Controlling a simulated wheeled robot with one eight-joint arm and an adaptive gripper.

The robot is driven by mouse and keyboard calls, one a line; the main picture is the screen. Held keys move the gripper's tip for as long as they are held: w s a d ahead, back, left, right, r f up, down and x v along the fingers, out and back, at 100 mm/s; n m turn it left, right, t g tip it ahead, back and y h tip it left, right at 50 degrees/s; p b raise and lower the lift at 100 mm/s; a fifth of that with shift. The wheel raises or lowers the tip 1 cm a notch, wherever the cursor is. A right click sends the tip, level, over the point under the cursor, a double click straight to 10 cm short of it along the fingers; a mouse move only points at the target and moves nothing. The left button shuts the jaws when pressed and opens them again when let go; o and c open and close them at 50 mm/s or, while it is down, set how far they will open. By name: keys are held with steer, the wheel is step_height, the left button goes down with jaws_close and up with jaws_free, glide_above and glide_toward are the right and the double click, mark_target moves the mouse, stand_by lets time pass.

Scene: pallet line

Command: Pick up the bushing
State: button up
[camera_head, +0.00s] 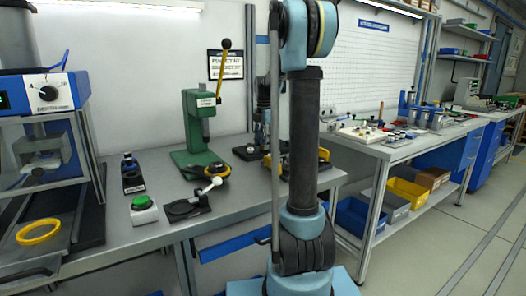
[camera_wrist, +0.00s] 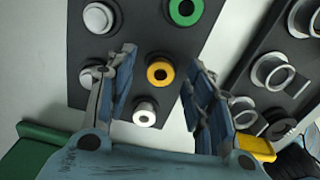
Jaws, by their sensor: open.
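In the wrist view my gripper (camera_wrist: 162,58) is open, its two blue-padded fingers spread apart over a dark board (camera_wrist: 146,28). A yellow ring with a dark hole (camera_wrist: 160,73) shows between the fingers, with nothing held. A green ring (camera_wrist: 185,10) sits at the board's top. Two whitish round pieces (camera_wrist: 98,17) are at its left, the lower partly hidden by the left finger. I cannot tell which of these is the bushing. The gripper is not clearly visible in the head view.
A second dark board (camera_wrist: 283,45) with several grey ring-shaped parts lies to the right in the wrist view. In the head view a green press (camera_head: 196,133) and a black-based lever tool (camera_head: 190,206) stand on the left bench. A right bench (camera_head: 372,150) holds several small parts.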

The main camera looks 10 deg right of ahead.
steer(key=shift+f, duration=0.4)
steer(key=c, duration=1.1)
